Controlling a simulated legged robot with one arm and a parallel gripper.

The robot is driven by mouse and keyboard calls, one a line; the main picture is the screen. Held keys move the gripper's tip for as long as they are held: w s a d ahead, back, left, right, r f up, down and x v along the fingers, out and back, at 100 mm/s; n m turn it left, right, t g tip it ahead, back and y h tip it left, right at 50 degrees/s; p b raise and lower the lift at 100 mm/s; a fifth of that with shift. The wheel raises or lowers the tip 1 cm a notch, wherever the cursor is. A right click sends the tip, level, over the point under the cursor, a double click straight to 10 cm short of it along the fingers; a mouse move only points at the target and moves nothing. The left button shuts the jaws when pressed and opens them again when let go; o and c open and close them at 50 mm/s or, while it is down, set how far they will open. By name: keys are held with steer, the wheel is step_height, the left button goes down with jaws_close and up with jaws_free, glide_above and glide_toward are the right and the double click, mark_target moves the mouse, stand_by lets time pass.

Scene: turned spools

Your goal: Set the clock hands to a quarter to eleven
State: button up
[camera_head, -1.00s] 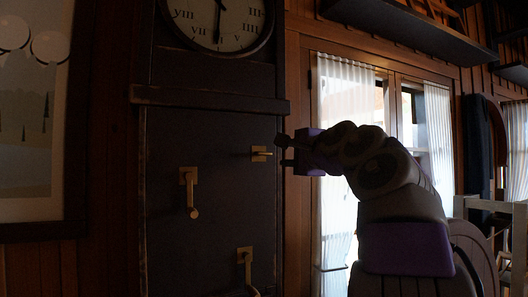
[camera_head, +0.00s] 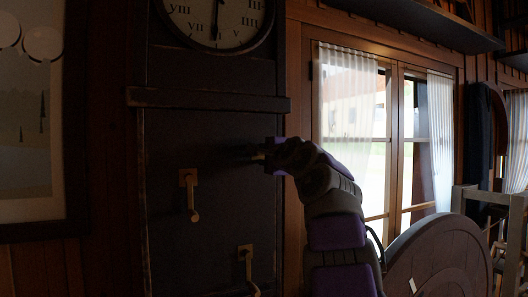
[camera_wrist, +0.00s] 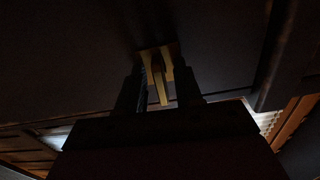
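The clock dial (camera_head: 215,14) is cut off by the top edge of the head view, so only its lower half shows. A dark hand (camera_head: 214,22) points down near VI; I cannot tell where the other hand is. On the dark case below are a left brass handle (camera_head: 190,193), a lower brass handle (camera_head: 247,268) and a right brass handle (camera_wrist: 157,75). My gripper (camera_wrist: 160,92) is at the right handle, which is largely hidden in the head view. In the wrist view its lever stands between the two fingers, which look open with narrow gaps beside it.
A wooden ledge (camera_head: 205,99) runs across the case below the dial. A framed picture (camera_head: 28,120) hangs at the left. Curtained glass doors (camera_head: 375,130) are at the right, with a round wooden tabletop (camera_head: 440,262) and a pale chair frame (camera_head: 500,215) before them.

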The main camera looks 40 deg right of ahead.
steer(key=shift+f, duration=0.1)
jaws_close()
stand_by(0.3)
steer(key=shift+m, duration=0.4)
steer(key=m+p, duration=0.2)
steer(key=m, duration=0.1)
steer(key=shift+w+f+m, duration=0.1)
steer(key=shift+m, duration=0.3)
steer(key=m+p, duration=0.2)
steer(key=m, duration=0.2)
steer(key=m+p, duration=0.3)
steer(key=m, duration=0.2)
steer(key=shift+m+p, duration=0.95)
steer(key=shift+m, duration=0.55)
